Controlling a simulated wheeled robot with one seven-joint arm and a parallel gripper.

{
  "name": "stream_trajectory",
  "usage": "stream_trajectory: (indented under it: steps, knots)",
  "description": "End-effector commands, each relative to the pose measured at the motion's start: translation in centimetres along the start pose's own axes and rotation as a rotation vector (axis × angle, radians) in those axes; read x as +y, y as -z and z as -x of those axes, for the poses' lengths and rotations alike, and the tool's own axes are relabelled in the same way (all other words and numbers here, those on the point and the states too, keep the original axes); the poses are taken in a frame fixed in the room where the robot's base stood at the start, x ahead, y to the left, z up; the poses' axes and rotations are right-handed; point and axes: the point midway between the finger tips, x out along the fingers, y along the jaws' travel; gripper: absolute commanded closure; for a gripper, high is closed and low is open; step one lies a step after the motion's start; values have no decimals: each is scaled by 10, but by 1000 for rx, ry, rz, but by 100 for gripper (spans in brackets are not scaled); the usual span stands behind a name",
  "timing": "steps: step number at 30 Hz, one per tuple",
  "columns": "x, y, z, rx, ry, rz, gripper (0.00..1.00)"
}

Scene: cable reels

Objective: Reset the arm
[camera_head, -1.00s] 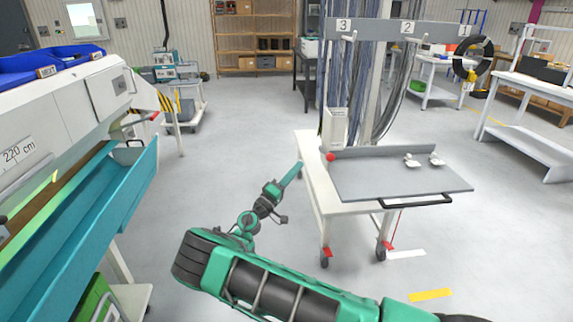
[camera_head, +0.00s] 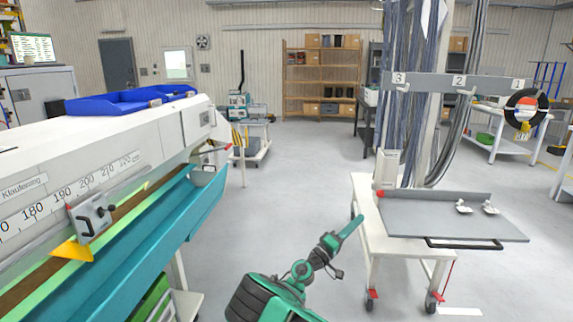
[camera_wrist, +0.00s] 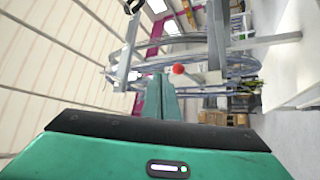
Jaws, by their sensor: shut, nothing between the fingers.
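My green arm rises from the bottom of the head view. My gripper (camera_head: 357,221) points up and right, beside the left edge of the white cart. In the wrist view its two green fingers (camera_wrist: 160,97) lie together, with nothing between them. The gripper is shut and empty. The wrist view looks sideways, past the fingers to a red ball-shaped knob (camera_wrist: 178,69).
The white cart (camera_head: 365,200) with a grey tray top (camera_head: 430,222) stands right of my arm. A measuring bench with a teal trough (camera_head: 150,240) runs along the left. A numbered rack (camera_head: 435,84) with hanging cables stands behind the cart. Open floor (camera_head: 270,195) lies between bench and cart.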

Motion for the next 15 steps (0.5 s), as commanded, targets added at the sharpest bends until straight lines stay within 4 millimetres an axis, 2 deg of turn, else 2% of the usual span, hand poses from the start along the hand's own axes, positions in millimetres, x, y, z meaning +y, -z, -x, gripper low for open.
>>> stream_trajectory:
  steps: [15]
  knots:
    - [22,-77,-81,-287,79,26,100]
